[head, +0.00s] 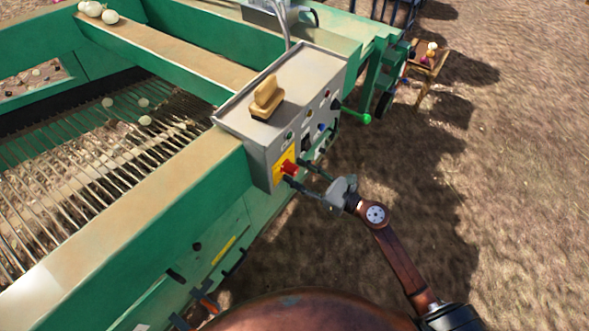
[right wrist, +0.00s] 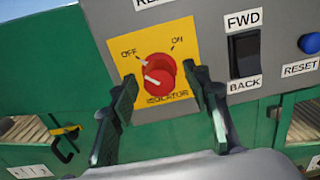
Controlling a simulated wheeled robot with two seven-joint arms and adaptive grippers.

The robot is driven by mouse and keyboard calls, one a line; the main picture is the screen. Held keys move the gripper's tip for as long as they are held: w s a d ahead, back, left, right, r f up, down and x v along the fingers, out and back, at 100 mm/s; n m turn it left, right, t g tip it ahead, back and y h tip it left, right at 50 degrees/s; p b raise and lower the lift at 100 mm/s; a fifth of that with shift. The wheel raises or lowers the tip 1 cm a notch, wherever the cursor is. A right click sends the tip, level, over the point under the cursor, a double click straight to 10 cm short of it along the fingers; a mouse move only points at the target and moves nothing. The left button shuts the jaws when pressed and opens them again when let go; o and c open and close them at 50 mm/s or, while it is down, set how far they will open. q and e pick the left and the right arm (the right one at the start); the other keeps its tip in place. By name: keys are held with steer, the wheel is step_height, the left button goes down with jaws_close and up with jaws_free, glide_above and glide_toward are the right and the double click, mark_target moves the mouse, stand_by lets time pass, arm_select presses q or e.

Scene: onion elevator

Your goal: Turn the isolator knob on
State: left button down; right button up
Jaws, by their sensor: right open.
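The isolator knob (head: 289,167) is red, on a yellow plate at the lower left of the grey control box's front. In the right wrist view the knob (right wrist: 158,74) sits below the printed words OFF, at upper left, and ON, at upper right. Its white mark appears to face up-left towards OFF. My right gripper (head: 296,172) is open, with its fingers pointing at the knob. In the right wrist view the fingers (right wrist: 165,83) stand on either side of the knob; whether they touch it cannot be told. My left gripper is not in view.
The grey control box (head: 327,75) carries a wooden-handled brush (head: 267,97) on top. A FWD/BACK rocker switch (right wrist: 244,54) and a blue reset button (right wrist: 309,43) lie right of the knob. A green-tipped lever (head: 360,118) sticks out farther along. Bare soil lies to the right.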

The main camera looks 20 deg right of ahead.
steer(key=shift+x, duration=0.9)
steer(key=shift+c, duration=0.4)
